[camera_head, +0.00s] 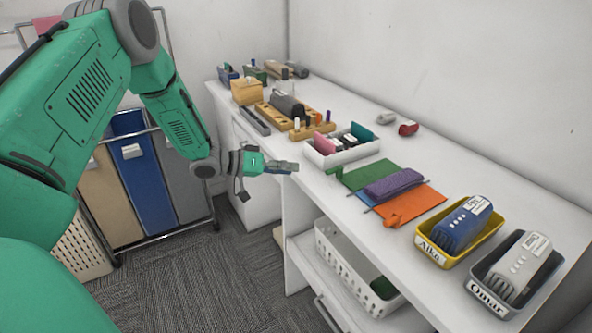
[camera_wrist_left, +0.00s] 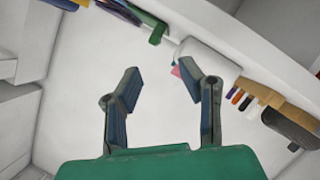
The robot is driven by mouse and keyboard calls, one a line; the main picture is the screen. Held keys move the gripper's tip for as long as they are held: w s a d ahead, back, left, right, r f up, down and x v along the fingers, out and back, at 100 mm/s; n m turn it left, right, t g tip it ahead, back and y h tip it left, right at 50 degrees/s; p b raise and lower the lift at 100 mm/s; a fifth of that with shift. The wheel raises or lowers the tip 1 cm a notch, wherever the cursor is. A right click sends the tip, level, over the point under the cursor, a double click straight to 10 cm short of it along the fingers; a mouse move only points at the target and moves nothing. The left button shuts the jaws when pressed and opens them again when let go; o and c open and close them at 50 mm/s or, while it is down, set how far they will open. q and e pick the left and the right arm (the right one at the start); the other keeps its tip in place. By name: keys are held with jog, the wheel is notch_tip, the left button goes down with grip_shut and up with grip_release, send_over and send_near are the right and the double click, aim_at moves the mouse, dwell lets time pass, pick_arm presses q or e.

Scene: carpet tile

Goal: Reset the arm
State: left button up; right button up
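My left arm, green with grey joints, reaches in from the left in the head view. Its left gripper (camera_head: 280,167) hangs in front of the white desk's front edge, beside the white tray and the green cloth. In the left wrist view the two fingers of the left gripper (camera_wrist_left: 160,82) stand apart with nothing between them. Pale surfaces show behind the fingers. My right gripper is in neither view.
The white desk (camera_head: 335,205) bears a white tray (camera_head: 345,157), green (camera_head: 370,174) and orange (camera_head: 415,203) cloths, a yellow bin (camera_head: 430,252) and a grey bin (camera_head: 482,292). A white basket (camera_head: 335,262) sits below. Hamper bags (camera_head: 146,190) stand behind my arm.

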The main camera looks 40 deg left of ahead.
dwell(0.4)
pick_arm(q)
jog(key=s+d+f+g+y+b, duration=0.2)
jog(key=s+d+f, duration=0.3)
jog(key=d+f, duration=0.25)
jog(key=s+d+f+g+y+b, duration=0.1)
jog(key=s+d+f+g+y, duration=0.1)
jog(key=s+d+f, duration=0.55)
jog(key=s+f+g+y+b, duration=0.1)
jog(key=s+f, duration=0.4)
jog(key=s, duration=0.7)
jog(key=s+f+m+g+y+b, duration=0.1)
jog(key=s+f+g, duration=0.4)
jog(key=s, duration=0.7)
jog(key=g+y+b, duration=0.1)
jog(key=y, duration=0.1)
jog(key=shift+d+f+m+y, duration=0.25)
jog(key=shift+d+m+y, duration=0.05)
jog(key=shift+d+y, duration=0.1)
jog(key=shift+w+d, duration=0.1)
jog(key=shift+c, duration=0.3)
